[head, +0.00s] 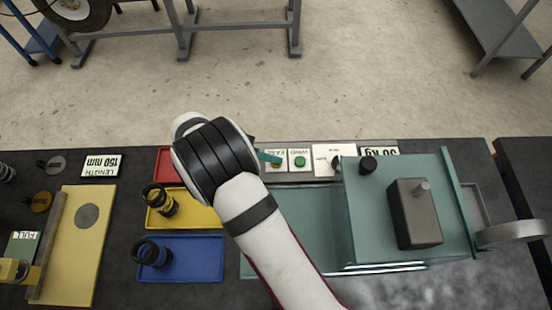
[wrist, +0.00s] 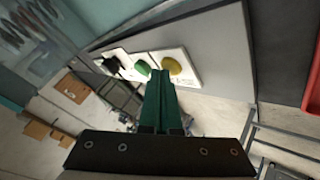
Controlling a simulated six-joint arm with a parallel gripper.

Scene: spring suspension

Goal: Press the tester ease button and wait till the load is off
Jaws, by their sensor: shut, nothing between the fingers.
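The tester is the teal machine (head: 315,215) on the bench, with a panel along its far edge. The yellow ease button (head: 275,163) is on this panel, beside the green button (head: 300,162). My gripper (head: 268,157) is shut and empty, with its teal fingertips at the ease button's label and partly over the button. In the wrist view, the fingertips (wrist: 160,75) appear between the yellow button (wrist: 173,65) and the green button (wrist: 143,68). I cannot tell whether they touch the yellow button. The kg readout (head: 382,152) is upside down and partly hidden.
A black knob (head: 368,164) stands near the readout. A grey block (head: 414,213) sits on the tester's teal plate. Blue (head: 205,260) and yellow (head: 205,217) trays with black springs lie left of my arm. A length readout (head: 102,165) shows 150 mm.

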